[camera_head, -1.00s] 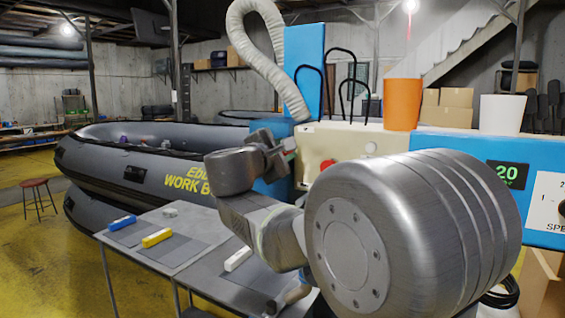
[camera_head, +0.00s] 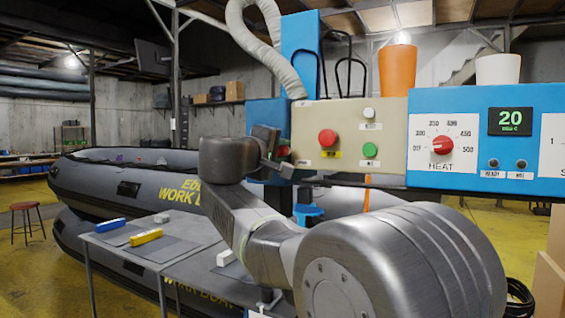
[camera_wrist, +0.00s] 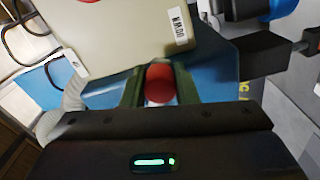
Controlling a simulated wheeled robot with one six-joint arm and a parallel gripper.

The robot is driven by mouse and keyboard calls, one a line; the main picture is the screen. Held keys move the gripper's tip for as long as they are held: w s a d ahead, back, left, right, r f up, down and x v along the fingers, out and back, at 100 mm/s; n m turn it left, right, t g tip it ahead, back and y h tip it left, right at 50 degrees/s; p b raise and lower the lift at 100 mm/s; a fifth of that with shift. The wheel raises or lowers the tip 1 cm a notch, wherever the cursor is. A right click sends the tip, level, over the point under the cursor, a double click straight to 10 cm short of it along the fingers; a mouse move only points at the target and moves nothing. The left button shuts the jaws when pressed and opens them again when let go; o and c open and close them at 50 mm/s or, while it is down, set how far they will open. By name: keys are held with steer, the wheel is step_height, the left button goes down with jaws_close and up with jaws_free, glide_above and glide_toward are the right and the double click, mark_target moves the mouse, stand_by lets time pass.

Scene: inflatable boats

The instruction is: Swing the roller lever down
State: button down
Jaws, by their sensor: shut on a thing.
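The roller lever's red knob (camera_wrist: 159,84) shows in the wrist view between the two green fingers of my gripper (camera_wrist: 160,76), which is shut on it. In the head view my gripper (camera_head: 279,155) is at the left edge of the beige control panel (camera_head: 335,112), and a bit of red shows at its fingertips. The lever's arm is mostly hidden behind my gripper and wrist. In the wrist view a white label reading "DOWN" (camera_wrist: 178,29) is on the panel just beyond the knob.
The panel carries a red button (camera_head: 327,138) and a green button (camera_head: 370,150). A blue heat control box (camera_head: 467,100) adjoins it on the right. An orange cup (camera_head: 397,70) stands above. A table (camera_head: 160,246) with small blocks and a grey boat (camera_head: 90,178) are to the left.

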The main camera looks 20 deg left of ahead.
steer(key=shift+a+f+m+b, duration=0.4)
steer(key=shift+f+m+b, duration=0.35)
steer(key=shift+m+b, duration=0.2)
steer(key=c, duration=1.1)
jaws_free()
steer(key=shift+c, duration=0.2)
steer(key=shift+r, duration=0.1)
steer(key=s+a, duration=0.1)
steer(key=s, duration=1.2)
steer(key=shift+s+p, duration=0.4)
steer(key=shift+p, duration=0.05)
